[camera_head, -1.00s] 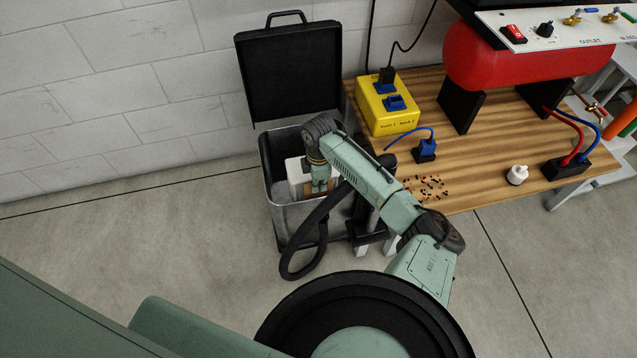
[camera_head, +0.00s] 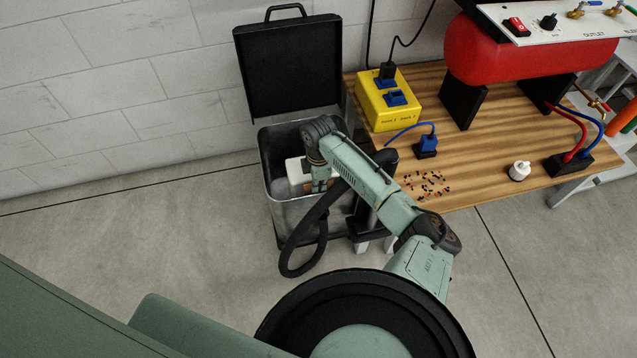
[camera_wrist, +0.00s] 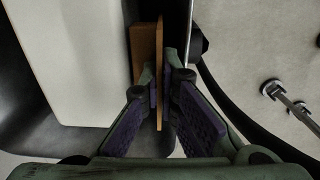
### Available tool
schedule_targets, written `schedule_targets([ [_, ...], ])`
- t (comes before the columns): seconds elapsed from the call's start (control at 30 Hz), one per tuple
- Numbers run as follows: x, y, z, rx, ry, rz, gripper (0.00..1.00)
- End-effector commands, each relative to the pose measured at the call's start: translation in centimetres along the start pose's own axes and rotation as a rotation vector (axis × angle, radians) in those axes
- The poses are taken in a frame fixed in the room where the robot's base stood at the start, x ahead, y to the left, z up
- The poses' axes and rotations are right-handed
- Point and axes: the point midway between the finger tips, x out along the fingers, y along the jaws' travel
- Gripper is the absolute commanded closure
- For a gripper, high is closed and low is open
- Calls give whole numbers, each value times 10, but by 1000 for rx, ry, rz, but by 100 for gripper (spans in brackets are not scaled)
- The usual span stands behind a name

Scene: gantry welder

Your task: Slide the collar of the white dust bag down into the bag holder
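The white dust bag (camera_head: 294,170) is inside the open grey bin. It fills the left of the wrist view as a pale flat-sided block (camera_wrist: 85,60). Its brown collar (camera_wrist: 160,45) shows nearly edge-on as a thin upright plate in the wrist view. My gripper (camera_wrist: 160,88) has its purple-padded fingers closed on the two sides of this plate. In the head view my gripper (camera_head: 318,186) reaches down inside the bin, mostly hidden by my wrist. A second brown piece (camera_wrist: 142,50) stands left of the plate; I cannot tell if it is part of the holder.
The grey bin (camera_head: 284,228) has its black lid (camera_head: 290,75) raised against the wall. A black hose (camera_head: 290,255) loops over its front. The wooden bench (camera_head: 470,175) at the right holds a yellow socket box (camera_head: 390,103) and a red tank (camera_head: 530,55).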

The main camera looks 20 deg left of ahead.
Motion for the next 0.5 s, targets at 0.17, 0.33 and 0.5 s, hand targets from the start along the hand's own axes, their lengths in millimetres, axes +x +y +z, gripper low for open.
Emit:
schedule_targets([
  [0.17,6,0,0,0,1,0,100],
  [0.33,10,0,0,0,1,0,100],
  [0.5,14,0,0,0,1,0,100],
])
